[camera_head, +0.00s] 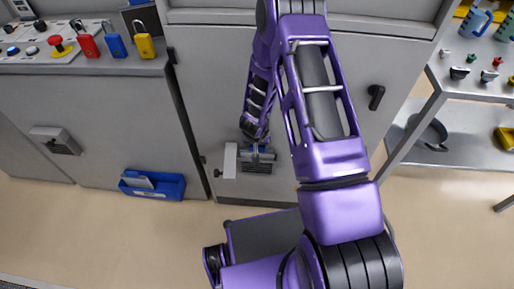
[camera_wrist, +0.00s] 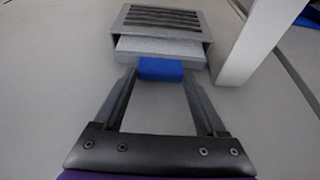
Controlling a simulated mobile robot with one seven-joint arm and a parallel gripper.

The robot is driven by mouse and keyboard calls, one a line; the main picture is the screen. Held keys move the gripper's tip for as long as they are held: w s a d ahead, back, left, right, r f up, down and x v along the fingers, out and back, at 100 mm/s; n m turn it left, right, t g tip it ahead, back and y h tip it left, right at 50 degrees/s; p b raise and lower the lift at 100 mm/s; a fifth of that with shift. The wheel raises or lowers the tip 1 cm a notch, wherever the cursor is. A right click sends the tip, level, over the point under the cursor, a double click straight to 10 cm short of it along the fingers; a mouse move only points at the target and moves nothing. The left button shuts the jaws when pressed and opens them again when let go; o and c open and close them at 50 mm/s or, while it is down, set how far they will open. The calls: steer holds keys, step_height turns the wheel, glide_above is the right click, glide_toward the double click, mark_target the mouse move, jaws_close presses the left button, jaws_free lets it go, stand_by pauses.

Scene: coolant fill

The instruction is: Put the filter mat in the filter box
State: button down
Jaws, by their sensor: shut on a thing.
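The filter box (camera_wrist: 163,20) is a grey housing with dark louvres on the cabinet front. In the head view the filter box (camera_head: 257,168) is low on the cabinet, partly hidden by my gripper. The filter mat (camera_wrist: 160,46) is a pale, textured slab with a blue tab (camera_wrist: 160,69). It lies in the box's open slot, with its front edge showing at the mouth. My gripper (camera_wrist: 160,76) is shut on the blue tab, one finger on each side. In the head view my gripper (camera_head: 257,151) is in front of the box, and the mat cannot be made out.
A blue bin (camera_head: 153,187) hangs on the cabinet at left. Another vent box (camera_head: 55,140) is farther left. A shelf trolley (camera_head: 455,125) stands at right.

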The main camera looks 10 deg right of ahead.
steer(key=shift+f, duration=0.55)
steer(key=shift+f, duration=0.15)
jaws_free()
steer(key=p+v, duration=0.2)
steer(key=v, duration=1)
steer(key=shift+p, duration=0.35)
